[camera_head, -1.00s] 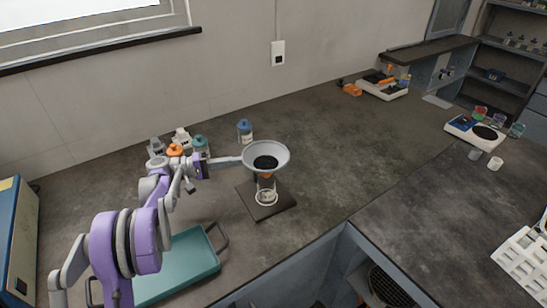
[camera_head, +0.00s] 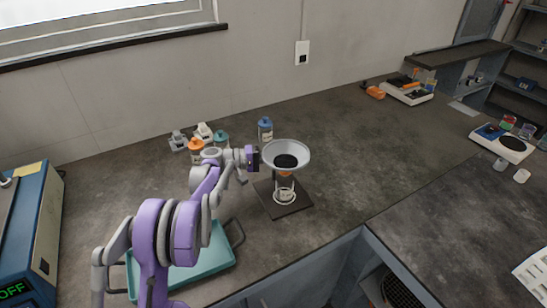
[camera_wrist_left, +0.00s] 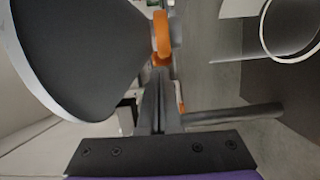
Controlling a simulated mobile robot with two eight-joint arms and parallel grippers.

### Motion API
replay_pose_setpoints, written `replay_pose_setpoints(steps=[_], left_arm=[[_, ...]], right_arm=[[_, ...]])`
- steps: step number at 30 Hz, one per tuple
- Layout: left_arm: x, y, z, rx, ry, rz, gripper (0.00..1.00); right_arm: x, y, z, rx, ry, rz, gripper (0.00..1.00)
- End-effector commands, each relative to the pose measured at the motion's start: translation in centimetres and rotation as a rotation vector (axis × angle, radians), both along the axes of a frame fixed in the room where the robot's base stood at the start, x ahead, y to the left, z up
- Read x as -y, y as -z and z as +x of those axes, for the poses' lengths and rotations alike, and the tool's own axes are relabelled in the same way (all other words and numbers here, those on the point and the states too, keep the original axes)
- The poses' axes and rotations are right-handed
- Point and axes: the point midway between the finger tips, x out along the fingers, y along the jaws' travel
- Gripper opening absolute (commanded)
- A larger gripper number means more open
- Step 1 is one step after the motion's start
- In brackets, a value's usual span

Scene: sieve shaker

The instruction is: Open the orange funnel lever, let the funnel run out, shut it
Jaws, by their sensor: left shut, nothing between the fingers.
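The light grey funnel (camera_head: 301,155) holds dark material and stands above a dark base plate (camera_head: 296,208) with a clear glass vessel (camera_head: 285,196) under its outlet. The orange lever (camera_wrist_left: 161,36) shows in the left wrist view beside the funnel cone (camera_wrist_left: 75,62); in the head view only a small orange patch (camera_head: 286,174) shows under the funnel. My left gripper (camera_wrist_left: 160,75) is shut and empty, its fingertips close to the orange part; I cannot tell whether they touch. My right gripper is out of view.
Several capped bottles, including a blue-capped one (camera_head: 265,130), stand behind my left arm. A teal tray (camera_head: 205,262) lies in front. A blue device (camera_head: 30,235) is at the left edge.

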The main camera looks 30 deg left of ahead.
Motion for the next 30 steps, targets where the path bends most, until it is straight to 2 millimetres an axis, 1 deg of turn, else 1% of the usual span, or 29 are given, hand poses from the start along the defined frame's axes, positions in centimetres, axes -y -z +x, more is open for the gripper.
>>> replay_pose_setpoints(steps=[3,13,18,20,24,30], left_arm=[[0.4,0.0,0.2,0.000,0.001,0.000,0.00],[0.4,0.0,0.3,0.000,0.011,0.000,0.00],[1.0,-0.1,0.7,0.002,0.122,0.000,0.00],[2.1,-0.2,1.0,0.002,0.171,0.001,0.00],[2.4,-0.1,1.0,0.002,0.251,0.001,0.00],[2.5,0.0,0.9,0.001,0.276,0.001,0.00]], right_arm=[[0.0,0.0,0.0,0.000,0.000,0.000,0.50],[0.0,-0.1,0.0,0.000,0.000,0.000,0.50],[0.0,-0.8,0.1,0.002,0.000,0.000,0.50],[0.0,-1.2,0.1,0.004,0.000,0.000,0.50],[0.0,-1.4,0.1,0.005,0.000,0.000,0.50],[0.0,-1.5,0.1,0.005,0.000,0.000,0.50]])
